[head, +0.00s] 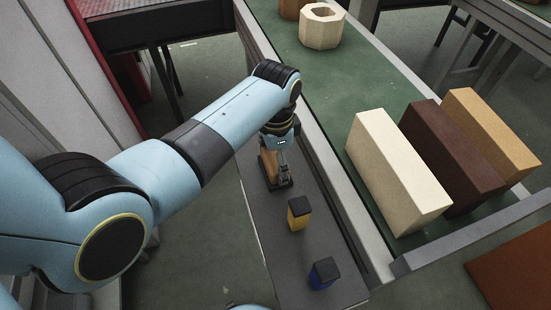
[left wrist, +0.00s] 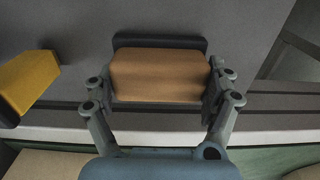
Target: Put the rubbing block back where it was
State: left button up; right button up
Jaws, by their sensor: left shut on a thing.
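The rubbing block is an orange-brown block (head: 268,166) with a dark base. In the head view it is partly hidden by my left gripper (head: 282,168), at the far part of the grey ledge (head: 280,237). In the left wrist view, the block (left wrist: 158,72) lies between the two fingers of my left gripper (left wrist: 160,84), which is shut on it from both sides. A dark pad edge shows behind and below the block. I cannot tell whether its base touches the ledge. My right gripper is not in view.
A yellow block (head: 299,216) and a blue block (head: 319,278), both with dark ends, stand nearer on the ledge. Cream (head: 393,170), dark brown (head: 452,160) and tan (head: 490,125) bricks stand right of the ledge. A pale hollow block (head: 321,32) is at the back.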

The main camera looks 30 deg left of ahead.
pick_arm(q)
jog(key=o, duration=1)
jog(key=shift+o, duration=0.7)
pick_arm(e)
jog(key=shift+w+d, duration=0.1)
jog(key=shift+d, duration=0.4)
pick_arm(q)
notch_tip(320, 180, up, 12)
jog(key=p, duration=0.1)
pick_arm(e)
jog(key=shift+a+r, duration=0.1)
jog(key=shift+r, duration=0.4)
pick_arm(q)
jog(key=shift+r, duration=0.1)
